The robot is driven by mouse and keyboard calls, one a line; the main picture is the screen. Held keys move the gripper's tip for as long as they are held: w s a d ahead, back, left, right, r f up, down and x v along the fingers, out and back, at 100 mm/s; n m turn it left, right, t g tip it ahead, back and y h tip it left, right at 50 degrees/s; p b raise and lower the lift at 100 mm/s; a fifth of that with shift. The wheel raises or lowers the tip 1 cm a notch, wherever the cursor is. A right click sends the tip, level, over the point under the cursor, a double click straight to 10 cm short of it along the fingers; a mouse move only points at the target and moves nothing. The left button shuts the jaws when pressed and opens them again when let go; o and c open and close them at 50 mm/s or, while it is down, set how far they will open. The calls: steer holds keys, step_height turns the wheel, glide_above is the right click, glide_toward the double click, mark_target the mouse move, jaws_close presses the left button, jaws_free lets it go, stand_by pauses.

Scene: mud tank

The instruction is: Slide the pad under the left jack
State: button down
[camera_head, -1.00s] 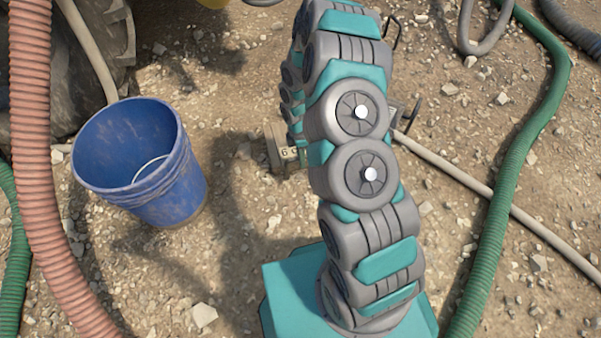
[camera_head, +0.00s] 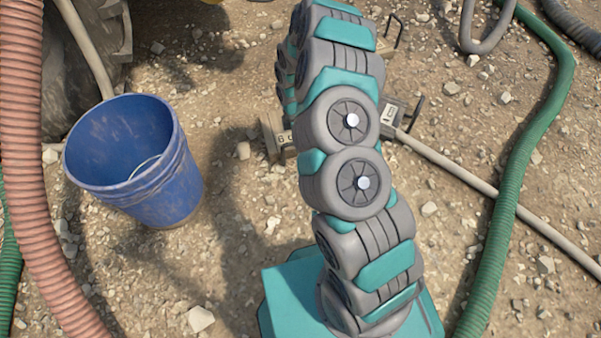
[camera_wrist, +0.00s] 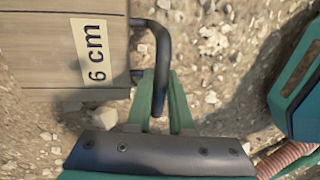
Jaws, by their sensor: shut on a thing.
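The pad is a wooden block labelled "6 cm" (camera_wrist: 50,45) with a black bar handle, at the upper left of the wrist view. In the head view part of the pad (camera_head: 272,137) shows low over the gravel, left of my arm; the rest is hidden behind the arm. My gripper (camera_wrist: 161,95) has its green fingers shut on the pad's black handle. In the head view my gripper is hidden behind my arm. I cannot make out the left jack in either view.
A blue bucket (camera_head: 165,190) stands left of my arm. A pink ribbed hose (camera_head: 22,150) runs at the far left and a green hose (camera_head: 510,190) at the right. A block marked "10" (camera_head: 390,112) lies right of my arm. A large tyre (camera_head: 82,55) is at the upper left.

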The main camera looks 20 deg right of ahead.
steer(key=w+b, duration=0.3)
steer(key=w, duration=0.2)
steer(key=w+b, duration=0.4)
steer(key=w, duration=0.1)
steer(key=shift+d+f, duration=0.15)
steer(key=shift+f, duration=0.05)
steer(key=shift+w+r+b, duration=0.2)
steer(key=shift+w+b, duration=0.1)
steer(key=shift+w, duration=2.6)
